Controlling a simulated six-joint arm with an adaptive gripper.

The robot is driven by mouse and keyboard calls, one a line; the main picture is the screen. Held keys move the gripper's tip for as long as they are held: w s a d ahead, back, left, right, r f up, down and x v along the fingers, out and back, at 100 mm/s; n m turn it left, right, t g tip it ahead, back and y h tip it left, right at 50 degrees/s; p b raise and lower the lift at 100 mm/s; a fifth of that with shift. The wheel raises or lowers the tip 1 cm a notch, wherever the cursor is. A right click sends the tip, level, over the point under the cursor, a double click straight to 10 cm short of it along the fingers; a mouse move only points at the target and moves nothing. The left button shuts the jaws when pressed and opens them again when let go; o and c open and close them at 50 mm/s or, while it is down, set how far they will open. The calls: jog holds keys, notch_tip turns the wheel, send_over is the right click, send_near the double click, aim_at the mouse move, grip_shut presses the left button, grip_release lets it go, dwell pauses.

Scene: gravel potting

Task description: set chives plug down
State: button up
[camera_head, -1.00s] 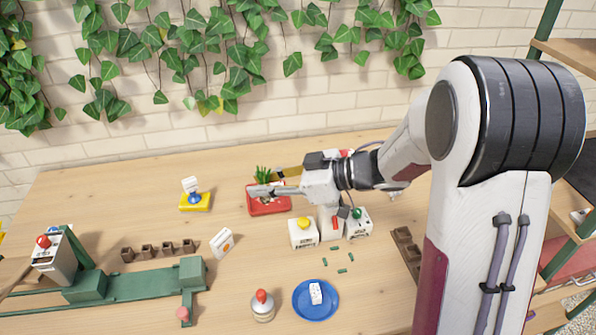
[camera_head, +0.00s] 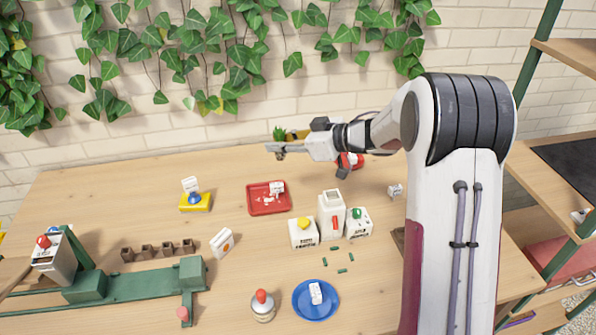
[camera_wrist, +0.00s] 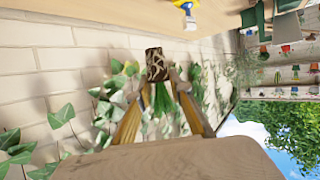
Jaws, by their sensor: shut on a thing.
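The chives plug is a tuft of green leaves over a dark, mottled root block. In the head view its leaves (camera_head: 279,133) stick up above the fingers, against the wall. In the wrist view the root block (camera_wrist: 157,64) sits at the fingertips, with the green leaves below it in the picture. My gripper (camera_head: 274,150) is shut on the plug and holds it above the back of the table; its two fingers also flank the plug in the wrist view (camera_wrist: 160,80). The plug's underside is partly hidden by the fingers in the head view.
A red tray (camera_head: 253,209) with a white tag stands in front of my gripper. White cartons (camera_head: 303,234), a blue plate (camera_head: 299,309), a yellow block (camera_head: 194,204) and a green rig (camera_head: 130,283) stand around it. The ivy-hung brick wall (camera_head: 190,128) is close behind.

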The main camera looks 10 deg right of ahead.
jog(key=shift+w+d+m+t+h, duration=0.85)
jog(key=shift+w+d, duration=1.2)
jog(key=shift+w, duration=2.35)
jog(key=shift+w+d+m+t+h, duration=0.8)
jog(key=shift+w+d, duration=1.25)
jog(key=shift+w, duration=2.3)
notch_tip(320, 180, down, 10)
jog(key=shift+m, duration=0.35)
jog(key=shift+f+g, duration=0.15)
jog(key=shift+g, duration=0.1)
jog(key=shift+f, duration=3.05)
jog(key=shift+f, duration=0.1)
jog(key=shift+f, duration=1.8)
jog(key=shift+f, duration=0.15)
jog(key=o, duration=1)
